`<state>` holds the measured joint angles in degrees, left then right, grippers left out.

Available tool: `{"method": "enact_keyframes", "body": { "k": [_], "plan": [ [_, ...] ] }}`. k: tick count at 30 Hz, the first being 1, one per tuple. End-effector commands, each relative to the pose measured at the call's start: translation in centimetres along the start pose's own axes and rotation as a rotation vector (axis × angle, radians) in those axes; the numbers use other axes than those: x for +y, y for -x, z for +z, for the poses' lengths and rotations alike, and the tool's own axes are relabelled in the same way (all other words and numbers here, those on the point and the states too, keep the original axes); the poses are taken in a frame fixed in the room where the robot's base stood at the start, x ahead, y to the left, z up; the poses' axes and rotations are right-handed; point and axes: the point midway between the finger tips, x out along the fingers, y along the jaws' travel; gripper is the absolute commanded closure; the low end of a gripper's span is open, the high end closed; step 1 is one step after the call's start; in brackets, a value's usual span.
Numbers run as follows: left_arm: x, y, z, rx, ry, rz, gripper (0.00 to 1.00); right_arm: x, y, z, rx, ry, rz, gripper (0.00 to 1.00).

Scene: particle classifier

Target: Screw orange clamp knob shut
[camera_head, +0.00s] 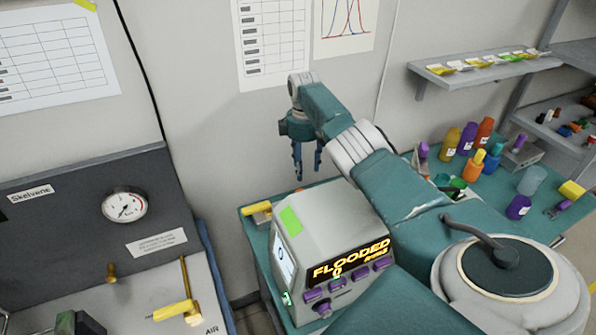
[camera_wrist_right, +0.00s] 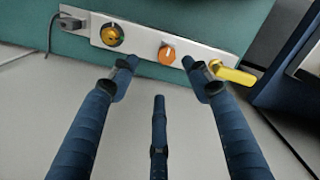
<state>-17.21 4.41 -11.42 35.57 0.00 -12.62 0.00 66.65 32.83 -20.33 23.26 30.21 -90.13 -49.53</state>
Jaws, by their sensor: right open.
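The orange clamp knob (camera_wrist_right: 167,54) is a small round knob with a white mark across its face. It sits on a light metal plate (camera_wrist_right: 145,47) fixed to a teal surface in the right wrist view. My right gripper (camera_wrist_right: 159,66) is open and empty, its fingers spread on either side of the knob in the picture; I cannot tell whether any finger touches it. In the head view my right gripper (camera_head: 307,170) hangs near the wall, behind the grey display device. I cannot make out the knob there. My left gripper does not show.
A yellow lever (camera_wrist_right: 234,75) sits right of the knob, close to a finger. A dark round fitting with a yellow-orange centre (camera_wrist_right: 112,35) sits left of it. The display device (camera_head: 335,240) reads "FLOODED". Several bottles (camera_head: 468,138) stand on the teal bench at right.

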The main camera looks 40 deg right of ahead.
Motion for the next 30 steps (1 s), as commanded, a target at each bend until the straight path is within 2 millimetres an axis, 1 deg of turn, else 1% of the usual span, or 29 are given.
{"method": "enact_keyframes", "body": {
  "k": [1,3,8,11,21,24,27,30],
  "plan": [
    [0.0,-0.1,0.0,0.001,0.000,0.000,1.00,-0.5,0.1,-0.6,0.009,0.004,-0.010,0.52],
    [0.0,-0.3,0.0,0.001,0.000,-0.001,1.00,-0.8,-0.1,-1.0,0.015,0.006,-0.017,0.52],
    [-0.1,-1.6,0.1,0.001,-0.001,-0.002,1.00,-0.9,-1.4,-1.1,0.015,0.007,-0.017,0.52],
    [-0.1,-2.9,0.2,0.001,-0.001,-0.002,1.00,-0.9,-2.9,-1.0,0.014,0.007,-0.017,0.52],
    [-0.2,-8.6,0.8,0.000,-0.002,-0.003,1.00,-0.9,-9.0,-1.1,0.014,0.006,-0.015,0.52],
    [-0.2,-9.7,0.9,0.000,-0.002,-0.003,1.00,-0.9,-10.1,-1.1,0.014,0.006,-0.015,0.52],
    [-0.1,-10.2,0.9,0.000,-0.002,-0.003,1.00,-0.9,-10.6,-1.1,0.014,0.006,-0.015,0.52],
    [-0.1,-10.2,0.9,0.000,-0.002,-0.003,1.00,-0.9,-10.7,-1.1,0.014,0.006,-0.015,0.52]
  ]
}}
